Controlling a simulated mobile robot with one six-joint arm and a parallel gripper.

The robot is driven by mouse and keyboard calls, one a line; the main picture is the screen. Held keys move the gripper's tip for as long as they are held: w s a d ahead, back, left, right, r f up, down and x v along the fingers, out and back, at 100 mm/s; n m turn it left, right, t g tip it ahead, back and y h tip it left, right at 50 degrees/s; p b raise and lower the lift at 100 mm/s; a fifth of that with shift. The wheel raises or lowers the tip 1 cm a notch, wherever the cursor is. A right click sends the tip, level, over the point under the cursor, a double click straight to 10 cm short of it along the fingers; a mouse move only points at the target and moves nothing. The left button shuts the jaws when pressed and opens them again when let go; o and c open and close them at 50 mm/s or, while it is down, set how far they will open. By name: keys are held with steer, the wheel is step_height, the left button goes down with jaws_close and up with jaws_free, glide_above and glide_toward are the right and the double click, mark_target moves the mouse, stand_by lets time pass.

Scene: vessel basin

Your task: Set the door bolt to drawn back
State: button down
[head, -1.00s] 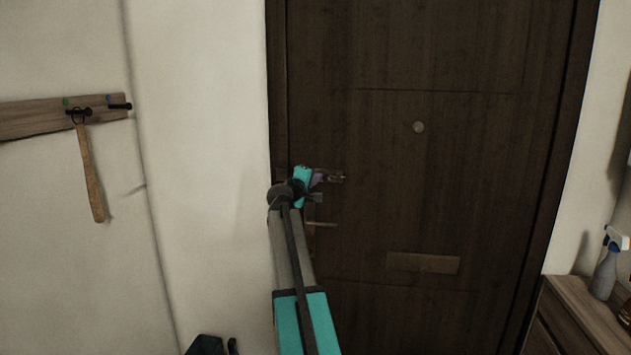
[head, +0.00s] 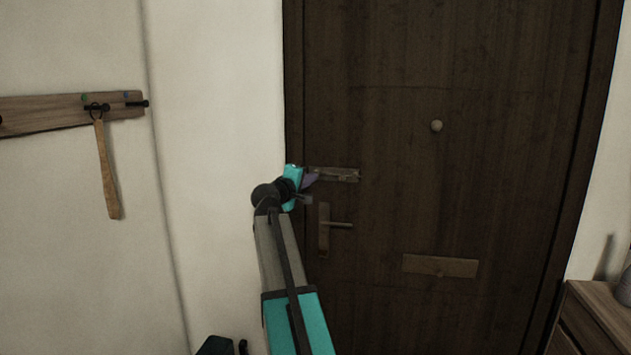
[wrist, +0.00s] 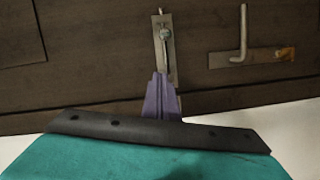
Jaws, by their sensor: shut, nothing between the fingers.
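The door bolt (head: 338,174) is a horizontal metal plate with a rod and knob, on the dark wooden door (head: 400,200) near its left edge. In the wrist view the bolt (wrist: 165,55) stands upright, with its round knob on the half away from the frame and a rod end poking past the top. Its frame-side end is hidden by my fingers. My gripper (head: 313,179) is at the bolt's left end in the head view. In the wrist view my gripper (wrist: 160,76) has its purple fingers shut and empty, short of the knob; I cannot tell whether they touch the plate.
A lever handle (head: 338,225) on its plate sits just below the bolt. A coat rail (head: 70,112) hangs on the left wall. A wooden cabinet (head: 600,320) stands at lower right.

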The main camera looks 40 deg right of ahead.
steer(key=shift+v, duration=0.85)
